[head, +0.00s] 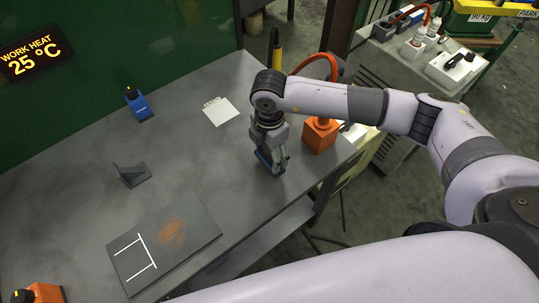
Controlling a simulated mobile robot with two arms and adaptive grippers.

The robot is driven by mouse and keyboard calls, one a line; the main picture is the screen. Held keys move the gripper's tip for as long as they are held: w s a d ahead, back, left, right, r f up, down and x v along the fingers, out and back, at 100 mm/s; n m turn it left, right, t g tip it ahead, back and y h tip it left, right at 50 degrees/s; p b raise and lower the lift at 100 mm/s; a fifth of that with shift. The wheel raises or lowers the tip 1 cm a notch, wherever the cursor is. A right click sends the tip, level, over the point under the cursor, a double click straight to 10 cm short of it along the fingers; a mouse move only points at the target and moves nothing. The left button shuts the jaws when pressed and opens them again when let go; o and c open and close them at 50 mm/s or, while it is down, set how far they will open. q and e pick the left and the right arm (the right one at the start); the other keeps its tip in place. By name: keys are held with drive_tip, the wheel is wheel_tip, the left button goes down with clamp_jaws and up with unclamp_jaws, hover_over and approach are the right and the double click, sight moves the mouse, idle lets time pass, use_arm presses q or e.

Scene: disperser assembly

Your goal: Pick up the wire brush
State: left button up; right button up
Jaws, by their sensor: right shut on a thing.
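My right gripper (270,158) is over the right end of the grey table, its fingers pointing down close to the tabletop. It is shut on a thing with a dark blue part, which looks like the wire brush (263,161). The fingers hide most of it, and I cannot tell whether it touches the table. My left gripper is not in view.
The grey table (190,120) holds a dark plate (195,227) with a rusty patch and white lines, a grey bracket (131,174), a blue device (138,105) and a white card (220,111). An orange block (320,134) stands close right of my gripper.

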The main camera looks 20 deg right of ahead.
wheel_tip(320, 180, up, 18)
drive_tip(key=b, duration=0.2)
drive_tip(key=o, duration=0.8)
drive_tip(key=shift+f, duration=0.1)
drive_tip(key=c, duration=0.5)
